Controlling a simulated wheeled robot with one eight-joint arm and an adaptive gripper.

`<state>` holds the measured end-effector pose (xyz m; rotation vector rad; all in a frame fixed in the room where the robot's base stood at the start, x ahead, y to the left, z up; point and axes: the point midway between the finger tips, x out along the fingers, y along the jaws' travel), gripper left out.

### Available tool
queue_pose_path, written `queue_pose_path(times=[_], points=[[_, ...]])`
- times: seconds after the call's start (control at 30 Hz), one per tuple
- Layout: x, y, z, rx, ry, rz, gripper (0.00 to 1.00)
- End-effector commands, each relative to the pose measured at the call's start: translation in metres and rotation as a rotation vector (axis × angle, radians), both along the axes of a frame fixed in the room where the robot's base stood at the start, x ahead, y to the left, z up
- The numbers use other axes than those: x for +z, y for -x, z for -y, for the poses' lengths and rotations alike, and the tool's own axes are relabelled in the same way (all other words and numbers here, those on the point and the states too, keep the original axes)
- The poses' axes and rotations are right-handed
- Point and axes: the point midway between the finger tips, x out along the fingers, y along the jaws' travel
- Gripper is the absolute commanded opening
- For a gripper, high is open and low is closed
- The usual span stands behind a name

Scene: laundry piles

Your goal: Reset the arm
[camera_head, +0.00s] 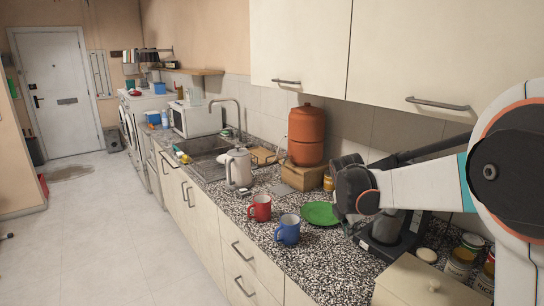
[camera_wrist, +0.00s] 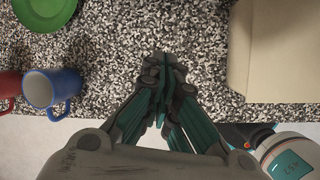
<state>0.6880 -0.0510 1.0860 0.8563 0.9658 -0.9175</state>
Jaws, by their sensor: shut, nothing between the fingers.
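My arm reaches in from the right of the head view, stretched over the granite counter (camera_head: 290,255). My gripper shows in the wrist view (camera_wrist: 165,65), pointing down above the bare speckled counter top. Its fingers are together and hold nothing. In the head view my wrist hides the gripper's fingertips. A green plate (camera_head: 320,214) lies on the counter near my wrist. It also shows at the upper left of the wrist view (camera_wrist: 45,10).
A blue mug (camera_head: 288,230) and a red mug (camera_head: 260,208) stand left of my gripper. A beige box (camera_head: 425,285), jars (camera_head: 460,264) and a dark appliance (camera_head: 388,228) are close by on the right. Wall cupboards (camera_head: 420,60) hang above.

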Motion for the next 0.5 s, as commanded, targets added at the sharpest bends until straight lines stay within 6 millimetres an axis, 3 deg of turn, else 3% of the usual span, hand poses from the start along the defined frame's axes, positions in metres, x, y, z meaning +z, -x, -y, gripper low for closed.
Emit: queue_pose_path(times=[0.2, 0.5], points=[[0.038, 0.052, -0.008, -0.255, -0.129, 0.114, 0.00], [0.071, 0.125, -0.019, -0.612, -0.330, 0.251, 0.00]])
